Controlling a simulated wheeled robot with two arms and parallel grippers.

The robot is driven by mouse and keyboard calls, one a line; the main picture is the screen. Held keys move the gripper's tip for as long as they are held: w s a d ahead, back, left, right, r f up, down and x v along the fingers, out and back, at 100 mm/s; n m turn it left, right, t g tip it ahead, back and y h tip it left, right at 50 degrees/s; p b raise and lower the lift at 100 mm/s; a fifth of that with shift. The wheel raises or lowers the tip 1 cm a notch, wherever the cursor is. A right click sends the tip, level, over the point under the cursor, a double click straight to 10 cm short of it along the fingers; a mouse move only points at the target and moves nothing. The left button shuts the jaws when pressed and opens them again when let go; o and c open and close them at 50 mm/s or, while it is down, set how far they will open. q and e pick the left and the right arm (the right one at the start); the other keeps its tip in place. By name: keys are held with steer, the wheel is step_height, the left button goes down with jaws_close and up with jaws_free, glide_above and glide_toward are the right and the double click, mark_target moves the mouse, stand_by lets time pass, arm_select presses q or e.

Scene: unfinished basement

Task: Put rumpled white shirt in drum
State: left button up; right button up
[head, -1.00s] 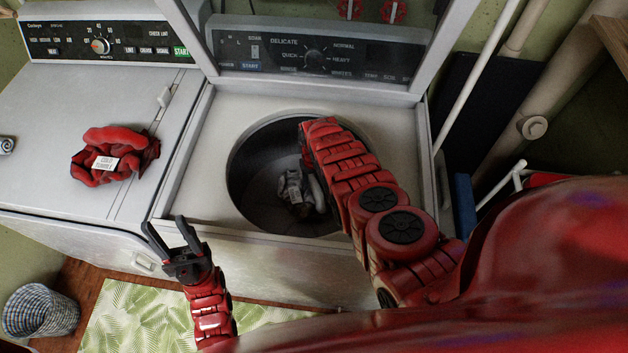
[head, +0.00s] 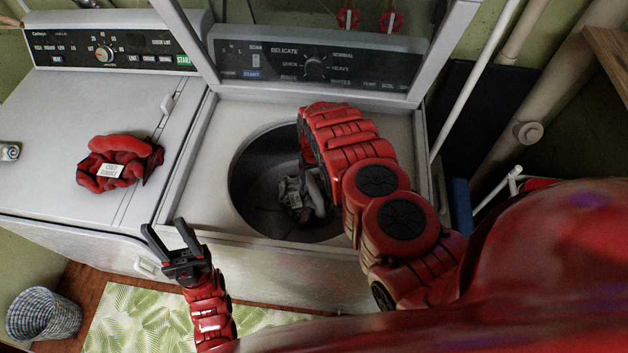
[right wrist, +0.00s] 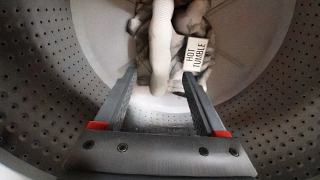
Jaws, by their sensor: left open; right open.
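The rumpled white shirt (head: 303,195) lies at the bottom of the washer drum (head: 262,165). In the right wrist view the shirt (right wrist: 170,45) is a whitish-grey heap with a tag reading "HOT TUMBLE". My right gripper (right wrist: 165,85) is open inside the drum (right wrist: 60,60), its fingers pointing at the shirt with no cloth visibly clamped. In the head view my right arm hides that gripper. Whether a fingertip touches the shirt, I cannot tell. My left gripper (head: 172,238) is open and empty in front of the machines.
A red cloth (head: 118,162) with a tag lies on the closed machine (head: 60,120) at left. The washer's raised lid (head: 195,40) stands behind the opening. A woven basket (head: 45,315) and a leafy mat (head: 130,318) are on the floor.

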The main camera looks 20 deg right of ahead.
step_height(320, 180, up, 7)
steer(key=b, duration=0.1)
stand_by(0.4)
steer(key=shift+s+r, duration=0.1)
stand_by(0.4)
